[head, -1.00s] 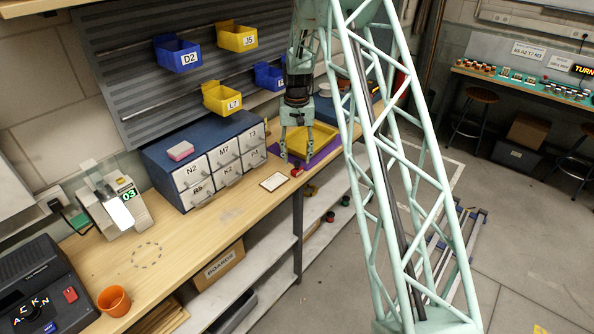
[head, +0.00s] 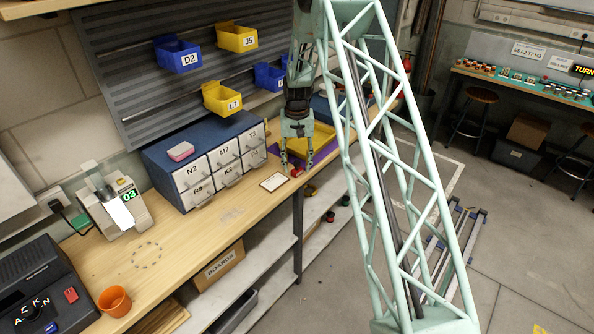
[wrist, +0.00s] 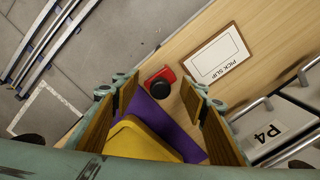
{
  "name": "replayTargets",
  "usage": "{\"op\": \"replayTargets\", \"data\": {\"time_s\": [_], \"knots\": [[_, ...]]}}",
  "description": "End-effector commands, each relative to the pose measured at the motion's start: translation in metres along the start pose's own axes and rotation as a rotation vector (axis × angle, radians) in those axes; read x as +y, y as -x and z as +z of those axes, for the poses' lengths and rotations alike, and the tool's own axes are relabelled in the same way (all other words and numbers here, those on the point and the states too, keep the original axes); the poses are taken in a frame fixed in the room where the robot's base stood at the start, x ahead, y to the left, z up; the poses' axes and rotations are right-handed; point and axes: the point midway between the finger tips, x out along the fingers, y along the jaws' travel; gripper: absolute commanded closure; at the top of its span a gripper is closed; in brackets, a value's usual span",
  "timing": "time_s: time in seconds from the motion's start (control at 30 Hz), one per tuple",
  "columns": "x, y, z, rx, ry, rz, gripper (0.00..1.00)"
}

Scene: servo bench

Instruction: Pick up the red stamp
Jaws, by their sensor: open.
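The red stamp (wrist: 154,74), with a round black knob, lies on the wooden bench near its front edge. In the head view the stamp (head: 297,173) is a small red spot just below my fingertips. My gripper (head: 297,167) is open and empty and points down over the stamp. In the wrist view my gripper (wrist: 160,88) has its two wood-coloured pads apart on either side. The stamp shows in the gap between the fingertips, a little beyond them. I cannot tell the exact height left between them.
A framed pick slip (wrist: 217,55) lies beside the stamp. A yellow bin (wrist: 140,142) on a purple mat (wrist: 183,135) is close on the other side. A drawer cabinet (head: 205,150) stands behind the slip. The bench's front edge drops to the floor near the stamp.

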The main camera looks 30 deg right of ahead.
Motion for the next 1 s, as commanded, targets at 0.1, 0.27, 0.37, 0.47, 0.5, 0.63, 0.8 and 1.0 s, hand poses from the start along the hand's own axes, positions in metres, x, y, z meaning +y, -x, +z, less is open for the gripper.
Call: {"op": "replayTargets", "data": {"time_s": [0.1, 0.27, 0.37, 0.47, 0.5, 0.63, 0.8, 1.0], "knots": [[0.0000, -0.0080, 0.0004, -0.001, 0.000, 0.000, 0.60], [0.0000, -0.0116, 0.0001, 0.000, 0.000, 0.000, 0.60], [0.0000, -0.0115, 0.0001, 0.000, 0.000, 0.000, 0.60], [0.0000, -0.0114, 0.0002, 0.000, 0.000, 0.000, 0.60], [0.0000, -0.0114, 0.0002, 0.000, 0.000, 0.000, 0.60], [0.0000, -0.0113, 0.0002, 0.000, 0.000, 0.000, 0.60], [0.0000, -0.0113, 0.0002, 0.000, 0.000, 0.000, 0.64], [0.0000, -0.0112, 0.0002, 0.000, 0.000, 0.000, 0.79]]}}
